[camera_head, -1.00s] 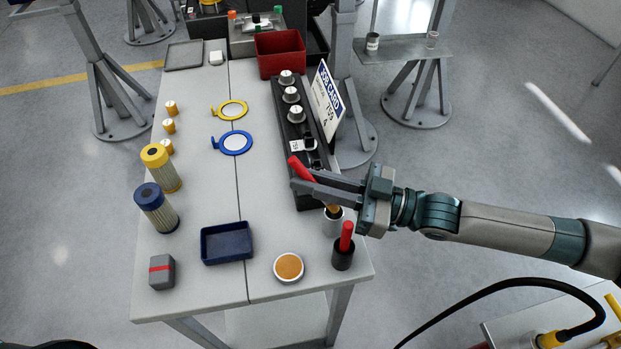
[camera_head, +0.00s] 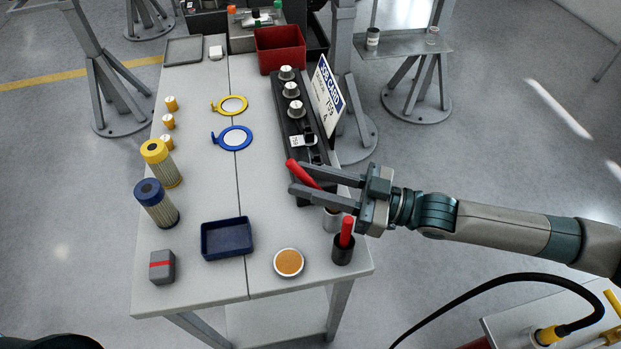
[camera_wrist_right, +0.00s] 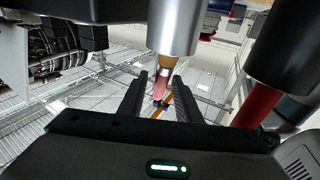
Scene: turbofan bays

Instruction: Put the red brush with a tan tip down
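The red brush with a tan tip (camera_head: 302,174) leans to the left out of a silver cup (camera_head: 332,221) at the table's right edge. In the right wrist view its red handle (camera_wrist_right: 160,86) runs between my fingers, and its tan part (camera_wrist_right: 167,63) is at the mouth of the silver cup (camera_wrist_right: 176,25); the tip's end is hidden. My right gripper (camera_head: 303,180) is open around the handle, with gaps beside it in the wrist view (camera_wrist_right: 161,80). My left gripper is out of view.
A dark cup (camera_head: 343,254) holding another red-handled tool (camera_head: 347,231) stands just in front of the silver cup. A black rack (camera_head: 318,156) with knobs and a job card (camera_head: 328,98) stand behind. A blue tray (camera_head: 227,240) and round tan-topped dish (camera_head: 289,263) lie left.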

